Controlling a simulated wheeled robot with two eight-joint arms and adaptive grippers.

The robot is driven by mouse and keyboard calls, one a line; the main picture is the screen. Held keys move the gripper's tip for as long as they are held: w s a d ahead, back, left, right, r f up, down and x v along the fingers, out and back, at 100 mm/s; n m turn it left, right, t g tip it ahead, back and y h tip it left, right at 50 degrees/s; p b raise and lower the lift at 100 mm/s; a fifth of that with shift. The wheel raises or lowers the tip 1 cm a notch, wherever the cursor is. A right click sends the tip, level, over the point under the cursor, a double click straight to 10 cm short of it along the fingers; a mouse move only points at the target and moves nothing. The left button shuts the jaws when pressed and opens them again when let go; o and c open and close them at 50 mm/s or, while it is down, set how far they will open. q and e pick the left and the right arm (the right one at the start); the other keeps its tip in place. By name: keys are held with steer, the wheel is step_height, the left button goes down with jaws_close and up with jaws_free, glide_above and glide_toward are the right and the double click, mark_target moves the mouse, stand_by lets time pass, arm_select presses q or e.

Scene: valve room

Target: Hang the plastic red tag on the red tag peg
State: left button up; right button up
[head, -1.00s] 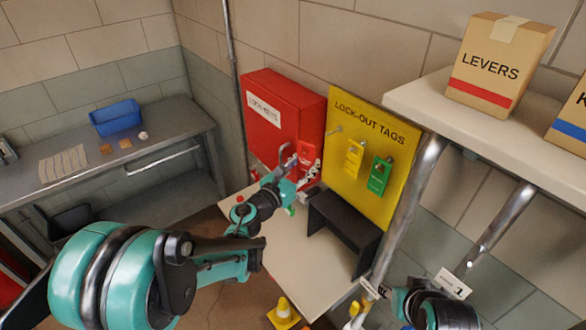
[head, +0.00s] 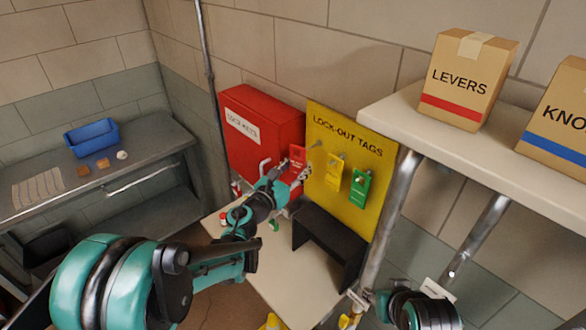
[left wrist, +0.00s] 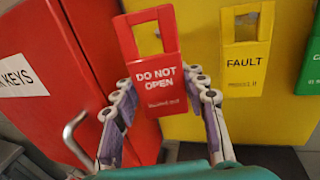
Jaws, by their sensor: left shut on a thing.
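The red tag (head: 297,157) is upright between the fingers of my left gripper (head: 293,180), in front of the left edge of the yellow lock-out tags board (head: 325,203). In the left wrist view the red tag (left wrist: 158,85) reads "DO NOT OPEN" and has a square opening at its top; the gripper (left wrist: 160,105) is shut on its lower sides. The bare red tag peg (head: 316,144) sticks out of the board just right of and above the tag. The tag looks apart from it.
A yellow tag (head: 335,178) and a green tag (head: 360,187) hang to the right on the board. A red key box (head: 262,135) with a handle stands on the left. A black stand (head: 328,245) is below the board. A shelf (head: 470,160) juts out at right.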

mark_target(317, 156)
arm_select(q)
steer(key=shift+w+d+f, duration=0.15)
steer(key=shift+w+d, duration=1.2)
steer(key=shift+d, duration=0.05)
steer(key=shift+w+d, duration=0.15)
steer(key=shift+w, duration=0.05)
steer(key=shift+w+d+f+b, duration=0.35)
steer(key=shift+f+b, duration=0.1)
steer(key=shift+b, duration=0.1)
steer(key=o, duration=1.4)
